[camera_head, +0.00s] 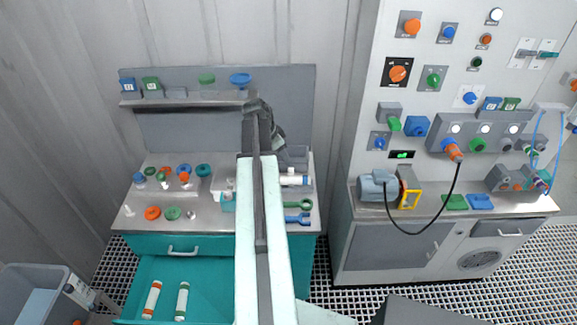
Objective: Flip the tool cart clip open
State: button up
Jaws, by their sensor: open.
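The tool cart (205,247) is teal with a grey top and stands at left centre. My arm reaches over it, and my gripper (279,145) is small and dark above the right back of the top. It is open, though its fingertips are hard to make out. A small cyan piece (228,204) sits left of my arm. I cannot tell which part is the clip, or whether it is open or closed; my arm hides the middle of the top.
A green wrench (296,205) and a blue wrench (298,219) lie at the cart's right front. The cart's drawer (213,288) is pulled out with two tubes inside. A back shelf (185,102) rises behind. A panel bench (393,250) stands right; a grey bin (30,292) stands lower left.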

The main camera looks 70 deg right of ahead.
aim_at(289, 169)
jog(key=b+x, duration=0.7)
jog(key=x, duration=0.1)
jog(key=shift+w+a+f, duration=0.15)
jog(key=shift+w, duration=0.05)
jog(key=shift+c, duration=0.3)
grip_shut()
jog(key=shift+a+r, duration=0.1)
jog(key=shift+r, duration=0.1)
dwell(0.7)
